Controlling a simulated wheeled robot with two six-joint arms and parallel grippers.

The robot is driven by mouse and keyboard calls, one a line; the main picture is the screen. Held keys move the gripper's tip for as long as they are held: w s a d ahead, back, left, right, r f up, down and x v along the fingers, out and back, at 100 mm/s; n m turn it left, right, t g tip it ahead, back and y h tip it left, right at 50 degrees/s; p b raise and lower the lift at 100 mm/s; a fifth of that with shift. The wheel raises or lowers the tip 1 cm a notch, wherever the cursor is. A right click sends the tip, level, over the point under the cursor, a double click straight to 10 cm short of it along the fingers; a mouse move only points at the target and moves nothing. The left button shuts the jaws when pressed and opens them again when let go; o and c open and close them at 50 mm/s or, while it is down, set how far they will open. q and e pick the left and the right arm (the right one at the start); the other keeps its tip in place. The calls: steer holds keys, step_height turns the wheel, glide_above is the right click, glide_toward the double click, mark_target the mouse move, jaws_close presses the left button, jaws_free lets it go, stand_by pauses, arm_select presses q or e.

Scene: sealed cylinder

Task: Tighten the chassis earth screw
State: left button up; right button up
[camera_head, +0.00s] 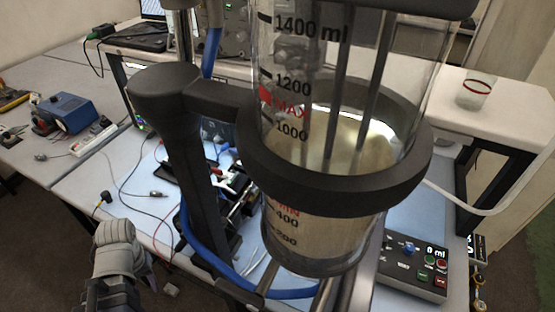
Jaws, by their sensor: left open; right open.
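I cannot make out the chassis earth screw. A large clear graduated cylinder (300,150) with black rings and a black side handle (195,140) fills the middle and hides much of the bench behind it. Pale liquid shows in it. My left gripper (118,238) is at the lower left, open, above the front of the bench and left of the cylinder. Its fingers are hard to make out. It is apart from the cylinder. I do not see my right gripper.
A control box (415,265) with a "0 ml" display sits at the lower right. A blue device (64,112) stands at the far left. A glass beaker (477,92) is on the white surface at right. A blue hose (205,258) and loose cables cross the blue bench top.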

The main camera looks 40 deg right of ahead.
steer(key=shift+w+a+f+b, duration=0.35)
steer(key=shift+w+a, duration=1.15)
steer(key=shift+w, duration=0.25)
steer(key=shift+w+a+f+b, duration=0.4)
steer(key=shift+w+a, duration=1.05)
steer(key=shift+w, duration=0.35)
steer(key=shift+w+a+f+b, duration=0.35)
steer(key=shift+w+a, duration=1.15)
steer(key=shift+w, duration=0.25)
jaws_close()
